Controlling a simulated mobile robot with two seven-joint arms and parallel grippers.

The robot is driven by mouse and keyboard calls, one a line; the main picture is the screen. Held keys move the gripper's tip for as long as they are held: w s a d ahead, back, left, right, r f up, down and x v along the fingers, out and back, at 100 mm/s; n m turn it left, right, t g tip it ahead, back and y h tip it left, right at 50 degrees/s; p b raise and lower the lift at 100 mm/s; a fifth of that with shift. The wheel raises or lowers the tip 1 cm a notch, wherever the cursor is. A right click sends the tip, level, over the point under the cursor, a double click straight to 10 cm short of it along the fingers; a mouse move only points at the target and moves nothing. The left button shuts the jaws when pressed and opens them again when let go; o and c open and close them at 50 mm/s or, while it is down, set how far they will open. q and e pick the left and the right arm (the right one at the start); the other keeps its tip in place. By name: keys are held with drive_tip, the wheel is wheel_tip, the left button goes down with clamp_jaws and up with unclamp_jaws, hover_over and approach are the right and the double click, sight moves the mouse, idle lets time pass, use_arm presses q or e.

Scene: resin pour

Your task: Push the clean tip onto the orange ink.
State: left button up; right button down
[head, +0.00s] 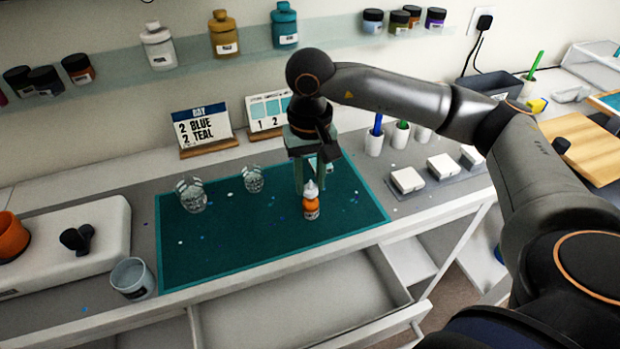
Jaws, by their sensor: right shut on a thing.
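The orange ink (311,209) is a small bottle with an orange body and dark label, standing upright near the front of the teal mat (235,240). The pale clean tip (310,188) is directly above the bottle's neck, in line with it. From this angle I cannot tell whether it is seated or only touching. My right gripper (310,183) points down from above, its pale green fingers shut on the tip. The exact finger contact is partly hidden. My left gripper is not in view.
Two clear cups (191,194) stand on the mat's left part. A pale cup (132,278) is left of the mat. A sign reading "2 BLUE 2 TEAL" (202,127) stands behind. White blocks (407,180) lie right. An open drawer (300,305) juts out below the front edge.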

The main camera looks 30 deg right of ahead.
drive_tip(key=shift+f+b, duration=0.15)
drive_tip(key=shift+b, duration=0.45)
idle(1.2)
idle(0.4)
drive_tip(key=shift+c, duration=0.2)
unclamp_jaws()
idle(0.5)
drive_tip(key=shift+r+p, duration=2.1)
drive_tip(key=shift+r, duration=1.45)
clamp_jaws()
